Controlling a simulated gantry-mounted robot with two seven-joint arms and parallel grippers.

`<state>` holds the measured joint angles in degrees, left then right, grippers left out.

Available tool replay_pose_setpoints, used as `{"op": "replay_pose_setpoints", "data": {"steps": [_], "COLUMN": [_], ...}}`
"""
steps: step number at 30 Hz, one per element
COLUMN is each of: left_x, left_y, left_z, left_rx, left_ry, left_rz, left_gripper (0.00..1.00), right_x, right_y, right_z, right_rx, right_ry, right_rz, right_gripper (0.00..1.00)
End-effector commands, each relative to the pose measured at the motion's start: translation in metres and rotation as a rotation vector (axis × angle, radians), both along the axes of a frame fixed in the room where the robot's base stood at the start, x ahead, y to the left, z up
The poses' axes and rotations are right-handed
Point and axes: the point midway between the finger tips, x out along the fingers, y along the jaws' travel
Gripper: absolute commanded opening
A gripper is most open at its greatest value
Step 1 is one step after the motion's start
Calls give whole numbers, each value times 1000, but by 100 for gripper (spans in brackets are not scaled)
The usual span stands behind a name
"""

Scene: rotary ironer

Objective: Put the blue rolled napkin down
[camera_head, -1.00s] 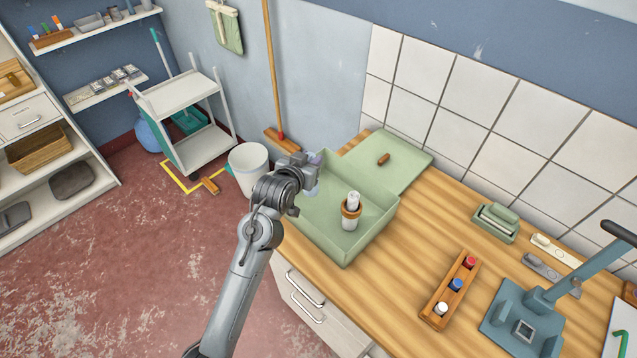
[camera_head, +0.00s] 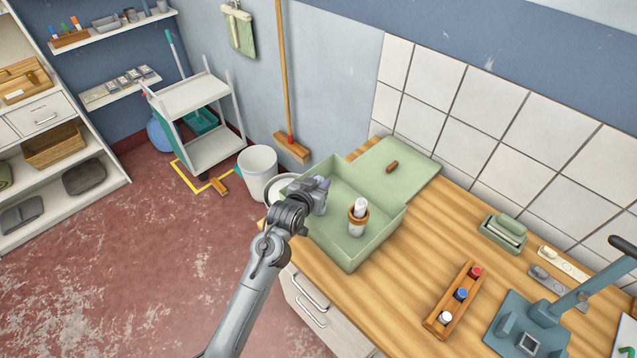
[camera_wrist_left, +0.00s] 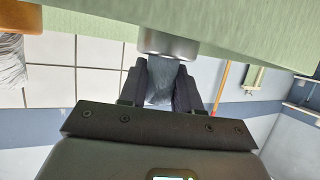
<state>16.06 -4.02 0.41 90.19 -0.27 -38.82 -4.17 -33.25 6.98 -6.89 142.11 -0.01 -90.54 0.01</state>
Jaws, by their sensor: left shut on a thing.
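My left gripper (camera_head: 316,193) is at the left end of the open green box (camera_head: 345,252), by its left wall. It is shut on the blue rolled napkin, of which only a small bluish-purple part (camera_head: 324,184) shows past the fingers. In the left wrist view the blue-grey napkin (camera_wrist_left: 160,80) sits between both fingers, with a silver ring (camera_wrist_left: 168,45) around it. The box's green surface (camera_wrist_left: 230,30) shows close by there; whether the napkin touches it I cannot tell. A white rolled napkin (camera_head: 357,229) in a wooden ring stands upright in the box. My right gripper is not in view.
A green lid-like board (camera_head: 400,170) with a brown handle lies behind the box. A white bucket (camera_head: 258,168) stands on the floor to the left. A wooden rack with bottles (camera_head: 440,325) and a blue-grey press (camera_head: 530,325) stand to the right. Bare wooden counter lies between.

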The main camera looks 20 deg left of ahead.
Motion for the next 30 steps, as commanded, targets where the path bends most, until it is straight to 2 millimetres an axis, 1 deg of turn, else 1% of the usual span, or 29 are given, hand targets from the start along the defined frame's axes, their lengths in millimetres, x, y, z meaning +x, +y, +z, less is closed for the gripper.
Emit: {"op": "replay_pose_setpoints", "data": {"steps": [2, 3, 7, 8, 15, 19, 23, 26, 30], "left_x": [0, 0, 0, 0, 0, 0, -10, -22, -44], "left_y": [0, 0, 0, 0, 0, 0, 1, 1, 2], "left_z": [-2, -3, -2, -2, -2, 2, 4, 9, 17], "left_rx": [1, 1, 0, 0, 0, 0, 1, 1, 1], "left_ry": [0, 0, 0, 0, 0, -1, 0, 0, 0], "left_rz": [0, 0, 0, 0, 0, 0, 0, 1, 1], "left_gripper": [0, 36, 55, 58, 58, 58, 58, 58, 58], "right_x": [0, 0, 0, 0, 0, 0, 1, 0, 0], "right_y": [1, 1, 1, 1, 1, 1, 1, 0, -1], "right_z": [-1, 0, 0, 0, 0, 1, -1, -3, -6], "right_rx": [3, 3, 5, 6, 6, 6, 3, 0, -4], "right_ry": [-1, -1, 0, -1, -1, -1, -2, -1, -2], "right_rz": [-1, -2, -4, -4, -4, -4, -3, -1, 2], "right_gripper": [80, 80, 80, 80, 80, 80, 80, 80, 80]}}
